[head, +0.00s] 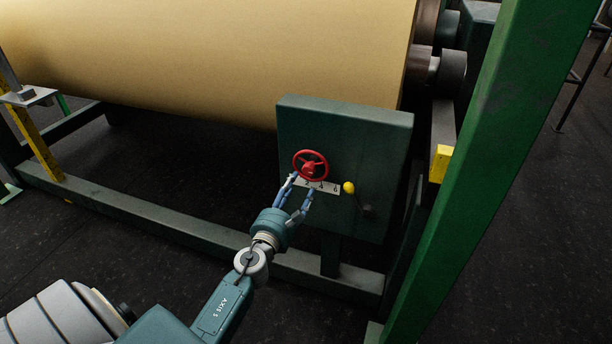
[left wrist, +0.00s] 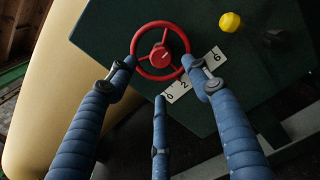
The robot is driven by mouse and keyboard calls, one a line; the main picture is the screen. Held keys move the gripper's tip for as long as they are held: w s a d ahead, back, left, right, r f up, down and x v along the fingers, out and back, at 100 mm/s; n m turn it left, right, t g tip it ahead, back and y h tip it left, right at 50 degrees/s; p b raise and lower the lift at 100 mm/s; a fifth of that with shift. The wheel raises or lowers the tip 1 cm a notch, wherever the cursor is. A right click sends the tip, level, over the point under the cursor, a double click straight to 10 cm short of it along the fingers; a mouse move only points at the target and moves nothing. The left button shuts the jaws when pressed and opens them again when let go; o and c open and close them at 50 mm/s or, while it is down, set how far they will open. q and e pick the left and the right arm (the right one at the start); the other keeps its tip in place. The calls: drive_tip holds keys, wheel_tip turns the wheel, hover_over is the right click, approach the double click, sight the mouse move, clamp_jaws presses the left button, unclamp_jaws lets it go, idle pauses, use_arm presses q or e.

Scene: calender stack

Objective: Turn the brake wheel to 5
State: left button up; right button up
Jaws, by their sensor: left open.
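The red brake wheel (head: 311,165) is mounted on the front of a dark green box (head: 345,122). Its round hub (left wrist: 160,56) bears a small pale mark. Below the rim is a white scale plate (head: 329,188); in the left wrist view its 0, 2 and 6 show, and a finger hides the middle. My left gripper (head: 298,183) is open at the lower part of the wheel. In the left wrist view two fingertips (left wrist: 163,68) lie on either side of the rim and a third is below it; I cannot tell whether they touch. My right gripper is not in view.
A yellow knob (head: 349,188) sticks out of the box right of the scale. A large cream roll (head: 210,60) lies behind and above. A green post (head: 490,150) stands at the right, and a low green beam (head: 150,222) crosses the floor.

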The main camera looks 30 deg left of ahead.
sight(308, 172)
use_arm(q)
drive_tip(key=x, duration=0.6)
drive_tip(key=shift+w+f, duration=0.1)
drive_tip(key=shift+w, duration=0.15)
drive_tip(key=shift+w+a+b, duration=0.15)
drive_tip(key=shift+w+b, duration=0.15)
drive_tip(key=shift+w, duration=0.4)
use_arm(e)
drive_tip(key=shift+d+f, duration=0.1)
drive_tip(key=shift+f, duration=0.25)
use_arm(q)
drive_tip(key=shift+c, duration=0.5)
drive_tip(key=c, duration=1.1)
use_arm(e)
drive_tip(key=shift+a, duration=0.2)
